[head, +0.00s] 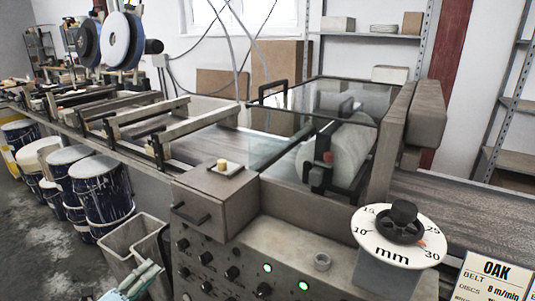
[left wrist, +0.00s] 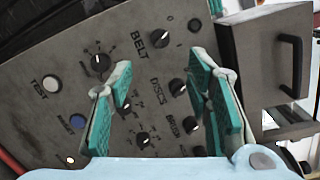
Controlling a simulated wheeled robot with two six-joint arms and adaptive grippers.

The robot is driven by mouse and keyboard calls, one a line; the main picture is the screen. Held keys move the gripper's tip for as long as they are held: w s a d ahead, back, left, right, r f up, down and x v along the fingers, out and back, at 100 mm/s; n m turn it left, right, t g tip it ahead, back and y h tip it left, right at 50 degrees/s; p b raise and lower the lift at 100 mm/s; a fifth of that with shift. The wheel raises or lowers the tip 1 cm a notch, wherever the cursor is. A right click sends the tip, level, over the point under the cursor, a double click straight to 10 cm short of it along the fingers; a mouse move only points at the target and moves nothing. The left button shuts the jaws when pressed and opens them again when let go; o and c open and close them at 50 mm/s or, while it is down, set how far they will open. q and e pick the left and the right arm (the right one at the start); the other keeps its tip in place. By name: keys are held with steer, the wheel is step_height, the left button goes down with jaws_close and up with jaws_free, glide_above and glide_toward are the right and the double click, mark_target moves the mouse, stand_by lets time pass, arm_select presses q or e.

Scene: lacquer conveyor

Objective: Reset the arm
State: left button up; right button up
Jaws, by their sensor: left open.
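My left gripper (head: 130,284) shows at the bottom left of the head view, in front of the machine's control panel and close to the grey bins. In the left wrist view the gripper (left wrist: 160,66) has its two teal-padded fingers spread wide with nothing between them. The control panel (left wrist: 75,112) with its BELT, DISCS and BRUSH knobs lies beyond the fingertips. I cannot tell the exact gap to it, but no knob is held. My right gripper is not in view.
A drawer box with a handle (head: 190,212) juts from the panel. A round mm dial (head: 366,237) stands at right beside an OAK card (head: 491,278). Grey bins (head: 122,238) and paint-streaked drums (head: 103,190) line the conveyor's left side. Open floor (head: 45,248) lies at far left.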

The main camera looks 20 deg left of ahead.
arm_select(q)
steer(key=s+a+f+n+g+y+p, duration=0.1)
steer(key=s+a+f+n+g+y, duration=0.25)
steer(key=s+f+n, duration=0.6)
steer(key=s+a+f+n+g+y+p, duration=0.25)
steer(key=s+a+f+n+g, duration=0.35)
steer(key=f, duration=0.7)
steer(key=s+d+f+n+g+p, duration=0.1)
steer(key=s+d+f+n+g, duration=0.15)
steer(key=s+d+f, duration=0.35)
steer(key=s+d+f+n+g+p, duration=0.1)
steer(key=s+d+f+n, duration=0.25)
steer(key=s, duration=0.45)
steer(key=s+d+f+n+g+h+p, duration=0.1)
steer(key=s+d, duration=0.3)
steer(key=d, duration=0.4)
steer(key=s+d+f+n+g+h+p, duration=0.1)
steer(key=s+d+p, duration=0.1)
steer(key=s+d, duration=0.3)
steer(key=d, duration=0.3)
steer(key=shift+d+f+g+h, duration=0.2)
steer(key=shift+d+g+h, duration=0.1)
steer(key=shift+d+g, duration=0.1)
steer(key=shift+a, duration=0.1)
